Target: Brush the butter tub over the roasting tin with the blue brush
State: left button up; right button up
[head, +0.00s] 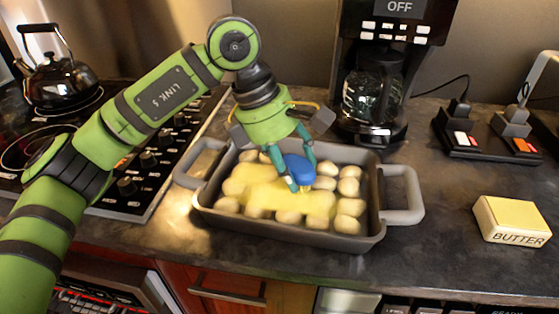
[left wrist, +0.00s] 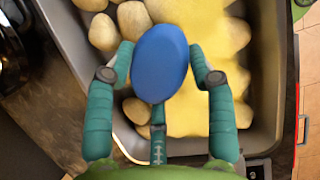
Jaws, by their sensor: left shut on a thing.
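My left gripper (head: 289,176) is shut on the blue brush (head: 300,166) over the roasting tin (head: 365,232). In the left wrist view, the brush's rounded blue top (left wrist: 160,62) sits between the teal fingers; its bristles are mostly hidden. Several pale potatoes (head: 349,187) lie in the grey tin. A yellow coating (head: 262,192) covers the left and middle ones, while some at the right, top and front edges look bare. Whether the bristles touch the potatoes is unclear. The butter tub (head: 512,220), a cream-coloured block marked BUTTER, stands apart on the counter at the right. My right gripper is not seen.
A coffee maker (head: 374,100) stands close behind the tin. A stove (head: 150,165) with a black kettle (head: 58,80) is at the left. A power strip (head: 490,138) with plugs lies at the back right. The counter between tin and butter tub is clear.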

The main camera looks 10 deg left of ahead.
pick_arm(q)
jog(key=shift+s+d+f, duration=0.1)
jog(key=shift+s+d, duration=0.1)
jog(key=shift+d, duration=1.15)
jog(key=shift+s+d+f, duration=0.1)
jog(key=shift+s+d, duration=0.05)
jog(key=shift+d, duration=1.15)
jog(key=shift+s+d+r, duration=0.1)
jog(key=shift+d, duration=0.9)
jog(key=shift+s+d+r, duration=0.1)
jog(key=shift+d, duration=0.85)
jog(key=shift+w+a, duration=0.2)
jog(key=shift+a, duration=1.05)
jog(key=shift+w+a+b, duration=0.1)
jog(key=shift+a+b, duration=0.25)
jog(key=shift+a, duration=0.5)
